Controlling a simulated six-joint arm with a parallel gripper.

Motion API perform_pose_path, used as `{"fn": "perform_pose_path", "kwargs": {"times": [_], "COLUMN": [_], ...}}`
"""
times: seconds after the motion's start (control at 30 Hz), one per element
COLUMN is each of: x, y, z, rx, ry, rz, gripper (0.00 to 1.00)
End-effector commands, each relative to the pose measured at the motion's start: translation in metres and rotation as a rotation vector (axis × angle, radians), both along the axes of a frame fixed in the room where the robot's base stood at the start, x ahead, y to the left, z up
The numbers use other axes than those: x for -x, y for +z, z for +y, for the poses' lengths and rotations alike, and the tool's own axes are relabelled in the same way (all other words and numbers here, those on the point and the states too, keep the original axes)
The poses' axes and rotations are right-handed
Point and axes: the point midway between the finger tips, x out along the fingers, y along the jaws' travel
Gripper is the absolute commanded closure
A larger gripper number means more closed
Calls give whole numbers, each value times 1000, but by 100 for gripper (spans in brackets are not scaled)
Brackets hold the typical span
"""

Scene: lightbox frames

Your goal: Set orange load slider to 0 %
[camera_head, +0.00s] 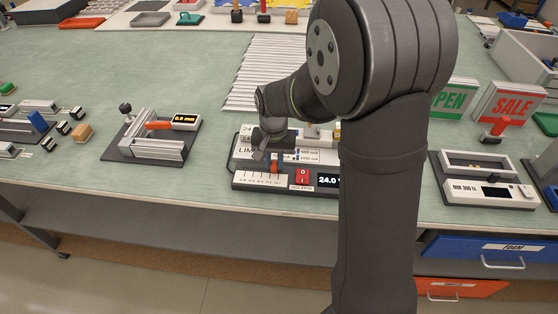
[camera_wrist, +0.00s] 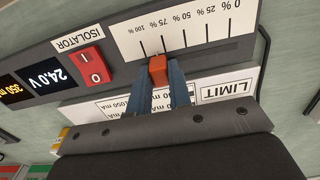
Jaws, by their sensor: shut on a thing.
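The orange load slider knob (camera_wrist: 158,70) stands beside the white percent scale (camera_wrist: 195,32), close to the 75 % line. The scale shows upside down in the wrist view, with 100 % at left and 0 % at right. My gripper (camera_wrist: 161,82) is shut on the orange knob, one blue-grey finger on each side. In the head view, my gripper (camera_head: 274,162) reaches down to the panel (camera_head: 238,184) at its front, over the scale strip (camera_head: 262,180). The knob is partly hidden between the fingers there.
A red isolator switch (camera_wrist: 91,66) and a 24.0 V display (camera_wrist: 45,77) sit beside the scale. A LIMIT label plate (camera_wrist: 228,85) lies behind the knob. A slide gauge fixture (camera_head: 150,138) stands left of the panel, with bare mat between. My arm covers the panel's right part.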

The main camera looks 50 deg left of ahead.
Motion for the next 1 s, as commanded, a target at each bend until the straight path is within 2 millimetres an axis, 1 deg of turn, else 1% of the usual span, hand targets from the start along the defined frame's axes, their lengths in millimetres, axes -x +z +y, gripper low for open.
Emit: {"fn": "perform_pose_path", "kwargs": {"times": [0.03, 0.2, 0.33, 0.47, 0.73, 0.77, 0.83, 0.87, 1.0], "x": [9, 39, 55, 61, 63, 63, 63, 63, 62], "y": [0, 0, 1, 1, 1, 1, 1, 1, 1], "z": [9, 39, 56, 62, 63, 64, 63, 63, 62], "rx": [-3, -3, -3, -3, -8, -8, -8, -6, -4], "ry": [6, 6, 5, 1, 1, 1, 2, 2, 1], "rz": [0, 0, 0, 0, 2, 2, 2, 2, 1], "gripper": [100, 100, 100, 100, 100, 78, 64, 60, 60]}}
